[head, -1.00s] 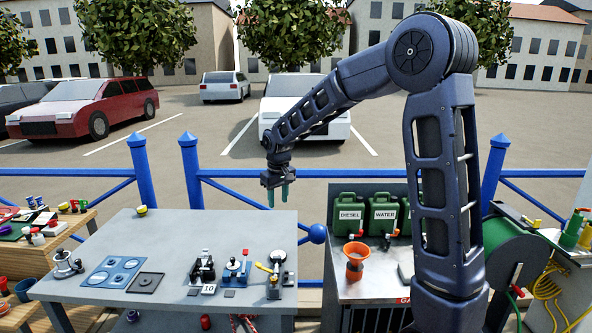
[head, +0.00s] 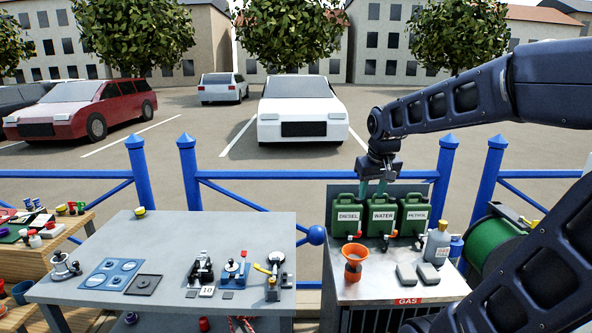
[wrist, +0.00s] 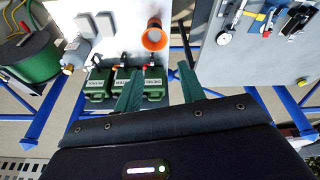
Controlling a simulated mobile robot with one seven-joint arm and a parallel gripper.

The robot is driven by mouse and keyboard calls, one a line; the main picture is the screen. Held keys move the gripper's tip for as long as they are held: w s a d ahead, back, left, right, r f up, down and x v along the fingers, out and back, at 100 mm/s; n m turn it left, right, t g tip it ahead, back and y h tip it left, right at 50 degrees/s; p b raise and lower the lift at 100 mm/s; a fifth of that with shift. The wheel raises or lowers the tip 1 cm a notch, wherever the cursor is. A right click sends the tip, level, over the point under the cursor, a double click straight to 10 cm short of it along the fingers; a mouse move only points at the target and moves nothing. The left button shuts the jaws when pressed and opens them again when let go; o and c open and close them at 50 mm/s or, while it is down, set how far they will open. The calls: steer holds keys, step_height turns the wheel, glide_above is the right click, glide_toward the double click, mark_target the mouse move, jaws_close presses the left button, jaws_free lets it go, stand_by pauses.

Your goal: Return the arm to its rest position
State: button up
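The jerrycans are labelled DIESEL (head: 347,217), WATER (head: 383,216) and a third one (head: 414,216) that seems to read METHANOL. My forearm reaches in from the right edge, and part of my arm covers the lower right corner.
An orange funnel (head: 354,262), a grey bottle (head: 437,243) and two grey blocks (head: 428,273) stand on the gas bench. A blue railing (head: 250,176) runs behind. A green hose reel (head: 505,255) is at right.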

steer(key=s+d+f+m+t, duration=0.1)
steer(key=s+d+m, duration=0.1)
steer(key=s+d, duration=0.5)
steer(key=s, duration=0.3)
steer(key=shift+s+f+m, duration=0.15)
steer(key=shift+f+m, duration=0.15)
steer(key=shift+c, duration=0.2)
stand_by(0.8)
